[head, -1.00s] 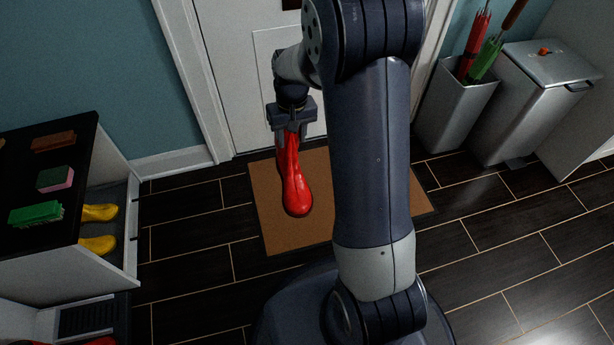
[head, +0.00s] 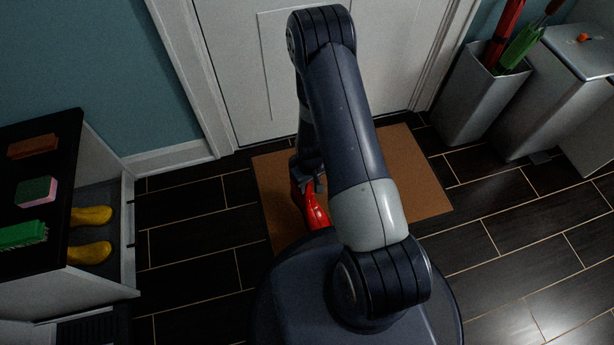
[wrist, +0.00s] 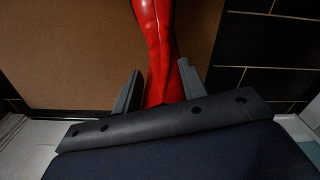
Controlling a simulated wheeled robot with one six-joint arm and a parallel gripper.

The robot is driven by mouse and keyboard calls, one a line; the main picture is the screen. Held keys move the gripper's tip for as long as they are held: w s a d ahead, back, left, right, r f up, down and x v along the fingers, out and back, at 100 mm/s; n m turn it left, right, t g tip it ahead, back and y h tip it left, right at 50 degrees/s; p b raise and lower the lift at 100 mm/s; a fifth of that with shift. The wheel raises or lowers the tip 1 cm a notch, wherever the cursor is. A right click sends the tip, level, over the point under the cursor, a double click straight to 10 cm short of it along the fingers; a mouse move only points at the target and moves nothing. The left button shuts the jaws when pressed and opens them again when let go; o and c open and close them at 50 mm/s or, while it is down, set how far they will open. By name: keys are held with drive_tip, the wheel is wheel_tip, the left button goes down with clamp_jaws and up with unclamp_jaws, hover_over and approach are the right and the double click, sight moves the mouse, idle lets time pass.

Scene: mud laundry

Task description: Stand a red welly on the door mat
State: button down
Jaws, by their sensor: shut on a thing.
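The red welly (head: 314,207) is in my gripper (head: 306,178), over the left part of the brown door mat (head: 404,166). My gripper is shut on the top of the boot's shaft. In the wrist view the red shaft (wrist: 157,45) runs up from between the two fingers (wrist: 158,92), with brown mat (wrist: 65,50) behind it. In the head view my arm hides part of the boot and the mat. I cannot tell whether the sole touches the mat.
A shelf unit (head: 125,240) at left holds yellow wellies (head: 90,253), with brushes and a sponge (head: 37,191) on top. A grey umbrella stand (head: 480,100) and a bin (head: 555,95) stand at right. The white door (head: 240,70) is behind the mat. Dark floor tiles lie clear around it.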

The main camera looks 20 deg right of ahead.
drive_tip(key=shift+w+f, duration=0.3)
drive_tip(key=shift+f, duration=0.15)
drive_tip(key=w+f+b, duration=0.1)
drive_tip(key=w, duration=0.1)
drive_tip(key=w+f+b, duration=0.1)
drive_tip(key=w, duration=0.1)
drive_tip(key=w+f+b, duration=0.1)
drive_tip(key=w, duration=0.1)
drive_tip(key=shift+b, duration=0.3)
drive_tip(key=shift+w+b, duration=0.55)
drive_tip(key=shift+w, duration=0.65)
drive_tip(key=shift+s+d+f, duration=0.1)
drive_tip(key=shift+s+d, duration=0.05)
drive_tip(key=shift+d, duration=0.05)
drive_tip(key=shift+f+b, duration=0.15)
drive_tip(key=shift+b, duration=0.2)
drive_tip(key=shift+f+b, duration=0.3)
